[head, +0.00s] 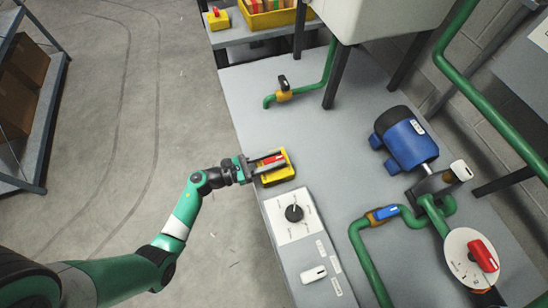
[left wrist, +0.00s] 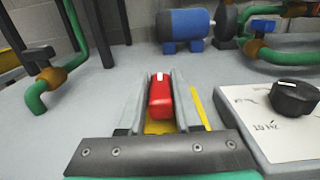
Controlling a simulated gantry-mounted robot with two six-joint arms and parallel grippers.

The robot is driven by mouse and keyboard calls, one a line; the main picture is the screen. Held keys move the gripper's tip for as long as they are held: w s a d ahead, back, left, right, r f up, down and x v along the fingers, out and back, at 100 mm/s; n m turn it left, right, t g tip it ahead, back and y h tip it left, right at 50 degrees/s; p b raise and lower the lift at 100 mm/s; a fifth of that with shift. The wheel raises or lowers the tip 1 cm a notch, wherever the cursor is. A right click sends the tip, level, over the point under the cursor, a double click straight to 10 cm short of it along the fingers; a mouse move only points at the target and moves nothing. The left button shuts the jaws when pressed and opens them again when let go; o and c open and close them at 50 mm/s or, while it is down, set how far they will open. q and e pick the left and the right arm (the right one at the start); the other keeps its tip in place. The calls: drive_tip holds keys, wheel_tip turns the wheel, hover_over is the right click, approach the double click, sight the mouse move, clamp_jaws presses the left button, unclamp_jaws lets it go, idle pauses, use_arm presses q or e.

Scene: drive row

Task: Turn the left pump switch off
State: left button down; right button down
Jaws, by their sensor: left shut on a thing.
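A yellow switch box (head: 284,174) with a red handle (head: 273,159) sits on the grey bench near its left edge. My left gripper (head: 270,165) reaches over the box from the left, shut on the red handle. In the left wrist view the red handle (left wrist: 160,97) lies between the two grey fingers, pointing away from the camera, with a white mark near its far end. Part of the yellow box (left wrist: 199,108) shows around the fingers; the rest is hidden. My right gripper is not in view.
A white panel with a black knob (head: 294,213) lies just in front of the box. A blue motor (head: 404,140), green pipes with valves, and a red rotary handle on a white disc (head: 484,255) stand to the right. A black-handled valve (head: 283,83) is behind. Open floor lies left.

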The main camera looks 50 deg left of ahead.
use_arm(q)
drive_tip(key=shift+d+n+t+y, duration=0.1)
drive_tip(key=shift+n+t+y, duration=0.2)
drive_tip(key=shift+n+y, duration=0.45)
drive_tip(key=shift+f+n+y, duration=0.1)
drive_tip(key=shift+n+y, duration=0.45)
drive_tip(key=shift+y, duration=0.6)
drive_tip(key=shift+n+y+b, duration=0.95)
drive_tip(key=shift+n+y, duration=0.5)
drive_tip(key=shift+y, duration=0.8)
drive_tip(key=shift+n+y+b, duration=0.95)
drive_tip(key=shift+n+y, duration=0.5)
drive_tip(key=shift+y, duration=0.8)
drive_tip(key=shift+n+g+y, duration=0.7)
drive_tip(key=shift+g+y, duration=0.1)
drive_tip(key=shift+y, duration=0.2)
drive_tip(key=shift+n+g+y, duration=0.7)
drive_tip(key=shift+n+y, duration=0.2)
drive_tip(key=shift+y, duration=0.3)
